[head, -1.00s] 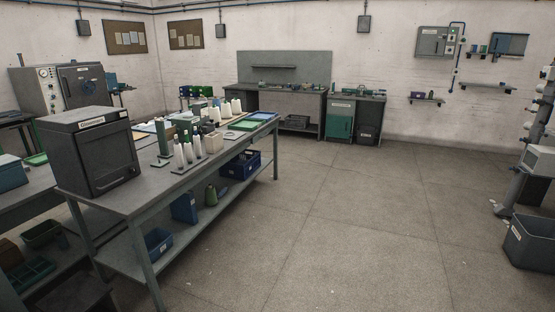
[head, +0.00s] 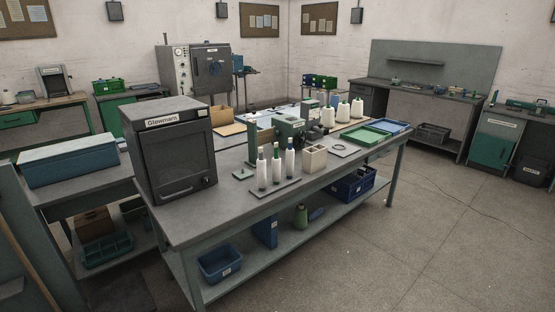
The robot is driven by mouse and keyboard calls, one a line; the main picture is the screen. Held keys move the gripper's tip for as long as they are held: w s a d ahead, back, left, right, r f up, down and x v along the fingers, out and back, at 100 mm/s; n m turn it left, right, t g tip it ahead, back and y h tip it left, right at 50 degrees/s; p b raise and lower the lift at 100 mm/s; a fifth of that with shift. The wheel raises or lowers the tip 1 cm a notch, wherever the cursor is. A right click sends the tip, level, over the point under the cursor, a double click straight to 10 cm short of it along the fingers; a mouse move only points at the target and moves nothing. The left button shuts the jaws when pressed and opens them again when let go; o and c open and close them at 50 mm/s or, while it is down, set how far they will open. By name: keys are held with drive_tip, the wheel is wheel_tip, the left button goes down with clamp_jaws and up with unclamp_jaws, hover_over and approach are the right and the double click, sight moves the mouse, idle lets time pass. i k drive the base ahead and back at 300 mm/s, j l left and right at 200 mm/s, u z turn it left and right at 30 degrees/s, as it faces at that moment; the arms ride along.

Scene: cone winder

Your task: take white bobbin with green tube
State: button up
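Three slim white bobbins stand upright in a row on a flat grey base (head: 275,188) on the long grey workbench (head: 225,208). The middle bobbin (head: 276,166) shows a green tube end at its top. The left bobbin (head: 262,172) and the right bobbin (head: 290,160) have darker tops, whose colours are too small to tell surely. My gripper is not in view.
A dark box-shaped oven (head: 170,150) stands left of the bobbins. Floor (head: 400,250) in front is clear.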

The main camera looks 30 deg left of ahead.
sight(276, 162)
drive_tip(key=i+l+u, duration=0.15)
drive_tip(key=i+u, duration=0.25)
drive_tip(key=i+l+u, duration=0.8)
drive_tip(key=i+j, duration=0.05)
